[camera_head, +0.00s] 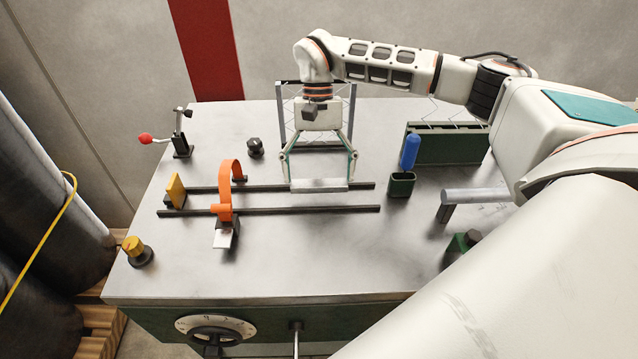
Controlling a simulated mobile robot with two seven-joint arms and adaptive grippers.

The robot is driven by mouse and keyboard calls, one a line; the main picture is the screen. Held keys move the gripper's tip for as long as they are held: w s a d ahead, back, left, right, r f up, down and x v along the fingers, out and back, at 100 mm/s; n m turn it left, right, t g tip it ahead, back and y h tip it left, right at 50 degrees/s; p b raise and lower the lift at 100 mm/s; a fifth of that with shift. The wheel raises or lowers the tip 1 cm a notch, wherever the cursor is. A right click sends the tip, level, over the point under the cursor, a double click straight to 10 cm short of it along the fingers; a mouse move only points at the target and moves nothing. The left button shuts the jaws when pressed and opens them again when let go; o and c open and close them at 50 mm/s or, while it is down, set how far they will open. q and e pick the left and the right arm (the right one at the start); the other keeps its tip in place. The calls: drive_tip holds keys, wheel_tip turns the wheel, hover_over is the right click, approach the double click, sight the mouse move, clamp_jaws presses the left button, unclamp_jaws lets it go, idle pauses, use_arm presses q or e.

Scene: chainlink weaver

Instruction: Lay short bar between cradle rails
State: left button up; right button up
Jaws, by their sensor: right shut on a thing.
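The short bar (319,185) is a pale metal bar lying lengthwise between the fingertips of my right gripper (319,176), which is shut on its two ends. The cradle rails are two dark parallel rods: the rear rail (265,188) and the front rail (300,209). The bar is parallel to them and covers part of the rear rail in the camera_head view; I cannot tell whether it touches it. A yellow stop plate (176,190) stands at the rails' left end. My left gripper is not in view.
An orange arched clamp (232,180) spans the rails left of the bar. A wire frame (285,105) stands behind the gripper. The front middle of the tabletop (320,260) is clear.

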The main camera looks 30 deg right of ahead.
sight(319, 184)
drive_tip(key=shift+f, duration=1.6)
drive_tip(key=o, duration=1.5)
drive_tip(key=shift+f, duration=0.15)
drive_tip(key=shift+c, duration=0.2)
drive_tip(key=v, duration=1.2)
